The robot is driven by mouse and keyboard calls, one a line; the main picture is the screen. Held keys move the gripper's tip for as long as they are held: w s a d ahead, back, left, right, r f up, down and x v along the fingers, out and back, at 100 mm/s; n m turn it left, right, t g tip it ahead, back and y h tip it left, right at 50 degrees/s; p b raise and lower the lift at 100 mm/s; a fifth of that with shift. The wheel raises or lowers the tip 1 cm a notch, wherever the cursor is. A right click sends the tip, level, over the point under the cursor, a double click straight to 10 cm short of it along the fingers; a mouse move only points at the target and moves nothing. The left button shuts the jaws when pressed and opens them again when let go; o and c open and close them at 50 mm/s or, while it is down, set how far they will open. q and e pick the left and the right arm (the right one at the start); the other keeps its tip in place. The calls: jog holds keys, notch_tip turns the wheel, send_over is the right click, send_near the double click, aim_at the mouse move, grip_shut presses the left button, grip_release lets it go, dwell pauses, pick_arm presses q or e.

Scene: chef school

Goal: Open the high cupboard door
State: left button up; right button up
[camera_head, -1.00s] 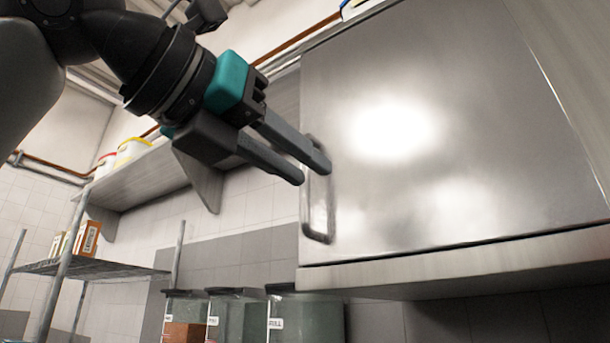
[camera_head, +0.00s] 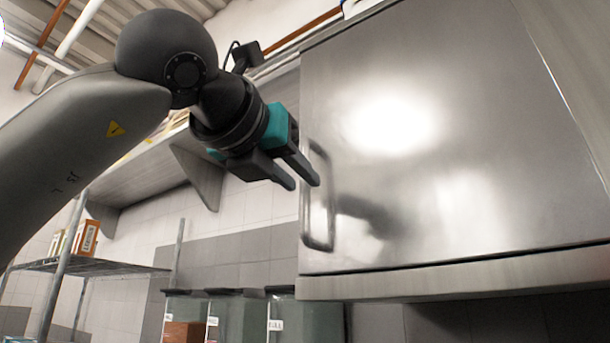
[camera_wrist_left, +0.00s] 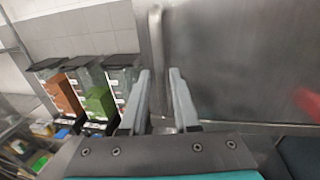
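The high cupboard door (camera_head: 450,150) is a shiny metal panel and is closed. Its vertical bar handle (camera_head: 331,200) is at the door's left edge. My left gripper (camera_head: 303,185) is open, with its two fingers apart and nothing between them. In the head view its fingertips are at the left side of the handle; I cannot tell whether they touch it. In the left wrist view the handle (camera_wrist_left: 156,45) stands ahead of the gap between the fingers (camera_wrist_left: 160,75), slightly left of its middle. My right gripper is not in view.
A wall shelf (camera_head: 140,175) with a bracket is left of the cupboard. Below are several lidded clear containers (camera_head: 235,315), which also show in the left wrist view (camera_wrist_left: 85,90). A wire rack (camera_head: 95,265) with boxes stands at the lower left.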

aim_at(303, 183)
pick_arm(q)
jog(key=shift+p+x, duration=0.3)
jog(key=shift+x, duration=1.3)
jog(key=shift+c, duration=0.2)
grip_shut()
